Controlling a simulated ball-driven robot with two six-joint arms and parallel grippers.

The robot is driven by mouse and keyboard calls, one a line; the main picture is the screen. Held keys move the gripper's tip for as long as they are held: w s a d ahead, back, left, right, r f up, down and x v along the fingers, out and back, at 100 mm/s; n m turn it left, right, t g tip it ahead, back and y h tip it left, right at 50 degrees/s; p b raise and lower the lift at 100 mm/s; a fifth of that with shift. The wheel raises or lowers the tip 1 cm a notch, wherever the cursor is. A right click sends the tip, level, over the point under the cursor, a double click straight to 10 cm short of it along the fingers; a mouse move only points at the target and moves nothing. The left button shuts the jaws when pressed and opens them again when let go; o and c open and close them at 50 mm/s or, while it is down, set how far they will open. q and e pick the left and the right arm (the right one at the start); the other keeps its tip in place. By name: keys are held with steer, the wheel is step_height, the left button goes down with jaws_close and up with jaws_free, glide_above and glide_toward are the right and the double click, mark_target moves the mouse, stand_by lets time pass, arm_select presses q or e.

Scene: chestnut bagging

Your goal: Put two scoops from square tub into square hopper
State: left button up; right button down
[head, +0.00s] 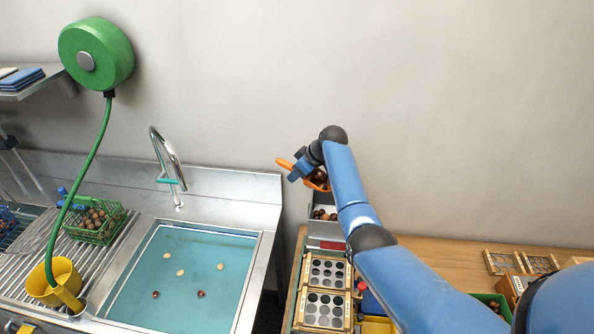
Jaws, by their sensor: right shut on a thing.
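My right gripper (300,168) is shut on an orange scoop (284,163) above the wooden counter's far left end. Dark brown chestnuts (319,176) show in the scoop's bowl, partly hidden by my gripper and arm. Just below the scoop is a grey square-sided metal container, which looks like the square hopper (322,230), with several chestnuts in it. The scoop is above its opening; I cannot tell whether they touch. I cannot make out the square tub for certain; a green container (491,299) at the lower right is partly hidden by my arm. My left gripper is not in view.
Trays with round holes (325,290) lie in front of the metal container. A sink (185,285) with floating chestnuts and a tap (165,155) is at left. A green basket (95,222) of chestnuts and a yellow jug (55,282) stand on the drainboard. Wooden frames (520,262) lie right.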

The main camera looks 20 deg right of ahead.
steer(key=shift+s+d+f+t+y+b, duration=0.1)
steer(key=shift+s+f+t+y+b, duration=0.15)
steer(key=shift+t+y, duration=0.2)
steer(key=shift+s+d+t+y+b, duration=0.1)
steer(key=shift+s+t+y+b, duration=0.15)
steer(key=shift+t+y+b, duration=0.5)
steer(key=shift+s+d+r+t, duration=0.15)
steer(key=shift+r+t, duration=0.25)
steer(key=shift+r, duration=0.3)
steer(key=shift+s+d+r+t+y+b, duration=0.15)
steer(key=shift+d+r+t+y+b, duration=0.1)
steer(key=shift+r+t+y, duration=0.2)
steer(key=shift+s+d+r+t+y+b, duration=0.15)
steer(key=shift+r+t+y+b, duration=0.15)
steer(key=shift+r+t, duration=0.25)
steer(key=shift+s+d+r+t+y+b, duration=0.2)
steer(key=shift+s+r+t+y+b, duration=0.25)
steer(key=shift+r+t+y+b, duration=0.2)
steer(key=s+d+r+t+y+b, duration=0.1)
steer(key=b, duration=0.4)
steer(key=s+d+r+t+y+b, duration=0.1)
steer(key=r+t+b, duration=0.1)
steer(key=b, duration=0.4)
steer(key=shift+s+d, duration=0.1)
steer(key=shift+s, duration=0.25)
steer(key=shift+s+d+r+y+b, duration=0.15)
steer(key=shift+r+y+b, duration=0.15)
steer(key=shift+b, duration=0.15)
steer(key=shift+t, duration=0.25)
